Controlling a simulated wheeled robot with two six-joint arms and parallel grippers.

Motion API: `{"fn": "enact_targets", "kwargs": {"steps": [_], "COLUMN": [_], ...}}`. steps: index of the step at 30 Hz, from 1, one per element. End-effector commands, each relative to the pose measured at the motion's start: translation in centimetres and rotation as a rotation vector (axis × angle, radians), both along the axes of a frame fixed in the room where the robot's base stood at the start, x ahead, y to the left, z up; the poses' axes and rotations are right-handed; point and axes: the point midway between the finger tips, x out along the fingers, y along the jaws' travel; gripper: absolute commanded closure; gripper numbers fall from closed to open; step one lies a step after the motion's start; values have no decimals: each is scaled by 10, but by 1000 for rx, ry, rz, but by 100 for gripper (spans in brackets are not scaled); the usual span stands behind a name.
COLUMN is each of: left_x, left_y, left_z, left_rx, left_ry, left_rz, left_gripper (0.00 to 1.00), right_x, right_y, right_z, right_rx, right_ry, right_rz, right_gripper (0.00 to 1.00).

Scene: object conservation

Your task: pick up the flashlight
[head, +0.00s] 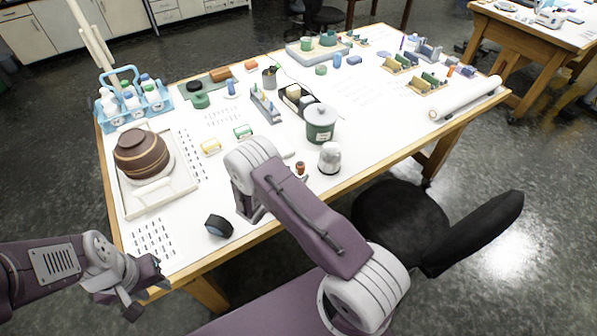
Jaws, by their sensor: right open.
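A short, dark cylinder with a bluish face (219,226) lies near the table's front edge. It may be the flashlight, but I cannot tell for sure; no other clear flashlight shows. My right gripper (249,212) is open, just right of this cylinder, pointing down near the tabletop. My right forearm partly hides its fingers, and I see nothing held in it. My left gripper (146,290) is at the table's front left corner, its fingers apart and empty, left of and nearer than the dark cylinder.
The white table (270,195) holds a tray (183,205) with a brown pot (141,154), a blue bottle carrier (113,118), a green canister (320,130), a silver-white domed item (330,158) and a small brown bottle (300,168). A black chair (400,222) stands in front, at right.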

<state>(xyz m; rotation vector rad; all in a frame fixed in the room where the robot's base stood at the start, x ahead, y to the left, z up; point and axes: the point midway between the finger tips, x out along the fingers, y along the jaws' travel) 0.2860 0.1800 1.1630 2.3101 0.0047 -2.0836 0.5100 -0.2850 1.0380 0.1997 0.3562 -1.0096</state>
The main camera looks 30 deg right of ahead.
Motion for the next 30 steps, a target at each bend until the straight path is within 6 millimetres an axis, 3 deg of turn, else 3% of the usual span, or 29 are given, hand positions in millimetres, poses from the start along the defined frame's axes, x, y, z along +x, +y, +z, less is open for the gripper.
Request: {"fn": "enact_targets", "kwargs": {"steps": [1,8,13,18,24,25,30], "left_x": [0,0,0,0,0,0,0], "left_y": [0,0,0,0,0,0,0], "left_z": [8,12,34,36,35,35,35], "left_rx": [0,0,0,0,0,0,0], "left_ry": [0,0,0,0,0,0,0], "left_rz": [0,0,0,0,0,0,0], "left_gripper": [64,64,64,64,64,64,64], "right_x": [3,11,24,35,36,36,36], "right_y": [-7,-18,-40,-55,-56,-56,-56], "right_z": [1,-7,-14,-26,-28,-28,-27], "right_rx": [0,1,1,1,1,1,1], "right_ry": [1,-1,0,0,0,0,0], "right_rz": [-4,-3,-4,-2,-1,-1,-1], "right_gripper": [42,42,42,42,42,44,92]}}
